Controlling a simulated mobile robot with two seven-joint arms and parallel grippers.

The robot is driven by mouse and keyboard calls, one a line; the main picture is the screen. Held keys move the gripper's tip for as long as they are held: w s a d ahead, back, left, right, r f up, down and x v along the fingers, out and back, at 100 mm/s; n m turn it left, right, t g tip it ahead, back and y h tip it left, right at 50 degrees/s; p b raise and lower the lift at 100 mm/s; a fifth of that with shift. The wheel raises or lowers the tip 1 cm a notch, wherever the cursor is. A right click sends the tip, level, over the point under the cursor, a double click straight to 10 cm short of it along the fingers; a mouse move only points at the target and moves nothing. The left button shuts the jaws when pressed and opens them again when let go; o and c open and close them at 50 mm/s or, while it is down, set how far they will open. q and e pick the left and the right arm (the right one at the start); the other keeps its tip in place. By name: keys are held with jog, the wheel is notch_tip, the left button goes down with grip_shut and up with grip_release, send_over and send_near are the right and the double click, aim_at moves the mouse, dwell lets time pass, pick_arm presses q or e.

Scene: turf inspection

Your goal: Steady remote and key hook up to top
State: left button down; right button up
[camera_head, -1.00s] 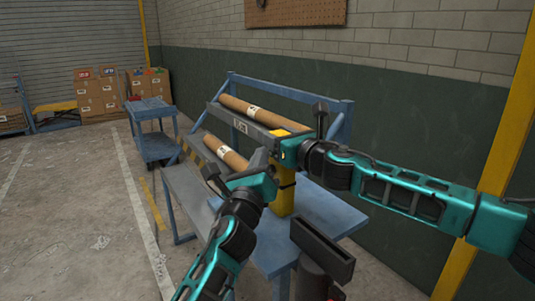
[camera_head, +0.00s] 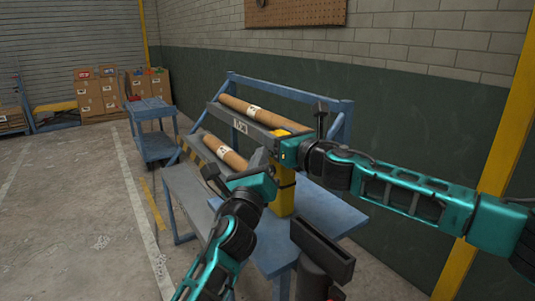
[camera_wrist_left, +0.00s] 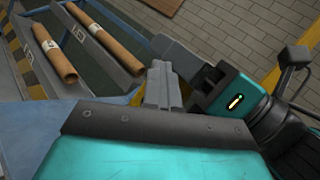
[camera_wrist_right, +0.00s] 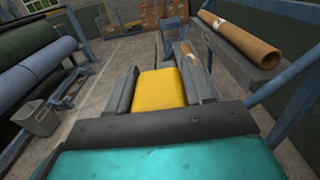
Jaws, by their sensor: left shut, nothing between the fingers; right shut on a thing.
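My right gripper (camera_wrist_right: 158,88) is shut on the top of a yellow upright block (camera_wrist_right: 161,92). In the head view the block (camera_head: 283,203) stands over the blue table, with a dark band around it. My left gripper (camera_wrist_left: 165,88) is shut and empty. In the head view my left gripper (camera_head: 262,158) is beside the block, a little below my right gripper (camera_head: 283,147). Part of the block is hidden behind my left gripper and wrist. I cannot make out a remote or a key hook for sure.
Two cardboard tubes (camera_head: 255,111) (camera_head: 226,154) lie on a blue rack (camera_head: 347,108) behind the grippers. The blue table (camera_head: 325,208) has bare top at right. A blue cart (camera_head: 152,106) stands further left. A pegboard (camera_head: 295,12) hangs on the wall. Open floor lies left.

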pick_arm(q)
jog(key=shift+s+d+r, duration=0.15)
jog(key=shift+d+r, duration=0.1)
jog(key=shift+r, duration=0.15)
jog(key=shift+s+a, duration=0.65)
jog(key=shift+a, duration=0.25)
jog(key=shift+a+f, duration=0.1)
jog(key=shift+f, duration=0.05)
jog(key=shift+s+a+f, duration=0.1)
jog(key=shift+s+a, duration=0.65)
jog(key=shift+a, duration=0.3)
jog(key=shift+s+a, duration=0.7)
jog(key=shift+a, duration=0.3)
jog(key=shift+a, duration=0.1)
dwell(0.3)
jog(key=s+a, duration=0.2)
jog(key=a, duration=0.1)
